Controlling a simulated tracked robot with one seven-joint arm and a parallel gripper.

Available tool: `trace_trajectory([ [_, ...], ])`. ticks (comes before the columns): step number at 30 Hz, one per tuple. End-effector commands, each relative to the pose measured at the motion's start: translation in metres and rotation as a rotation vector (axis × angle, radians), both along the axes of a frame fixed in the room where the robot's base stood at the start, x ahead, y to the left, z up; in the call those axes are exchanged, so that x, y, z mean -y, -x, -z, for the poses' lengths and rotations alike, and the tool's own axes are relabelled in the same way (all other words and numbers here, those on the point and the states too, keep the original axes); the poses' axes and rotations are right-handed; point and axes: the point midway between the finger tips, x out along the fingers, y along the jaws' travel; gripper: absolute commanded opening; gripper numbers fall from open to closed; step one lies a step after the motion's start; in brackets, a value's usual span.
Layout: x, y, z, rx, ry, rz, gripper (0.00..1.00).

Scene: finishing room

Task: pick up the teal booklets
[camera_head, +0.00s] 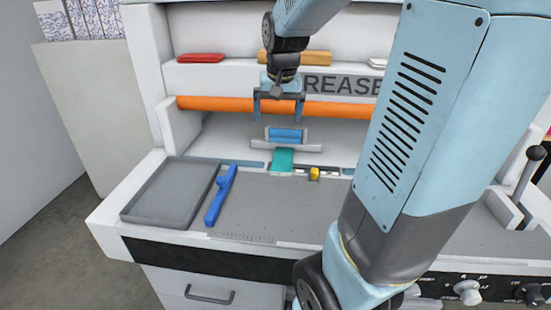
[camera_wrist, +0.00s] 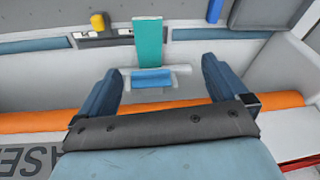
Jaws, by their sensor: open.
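The teal booklets (camera_head: 282,160) show as one small teal rectangle lying flat at the back of the machine's grey bed. They touch or lie close to a white holder with a blue block (camera_head: 285,135). In the wrist view the teal booklets (camera_wrist: 148,43) stand out beyond the blue block (camera_wrist: 152,78). I cannot tell how many booklets there are. My gripper (camera_head: 278,117) is open and empty, in front of the orange roller and above the holder. In the wrist view its two blue fingers (camera_wrist: 165,92) are spread wide, with the blue block seen between them.
The orange roller (camera_head: 225,104) runs across behind my gripper. A grey tray (camera_head: 172,190) and a blue bar (camera_head: 219,195) lie left of the booklets, and a yellow knob (camera_head: 314,173) sits just right. The bed's front middle is clear. A red item (camera_head: 200,58) lies on the shelf.

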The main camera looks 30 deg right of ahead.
Motion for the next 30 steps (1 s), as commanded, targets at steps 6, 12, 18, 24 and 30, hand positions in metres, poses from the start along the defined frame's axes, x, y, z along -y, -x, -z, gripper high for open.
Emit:
trace_trajectory([
  [6,0.028,-0.042,0.035,-0.071,0.001,0.114,1.0],
  [12,0.043,-0.062,0.055,-0.102,0.007,0.173,1.0],
  [18,0.048,-0.068,0.07,-0.113,0.008,0.189,1.0],
  [24,0.051,-0.072,0.103,-0.112,0.009,0.188,1.0],
  [30,0.054,-0.075,0.133,-0.111,0.008,0.188,1.0],
])
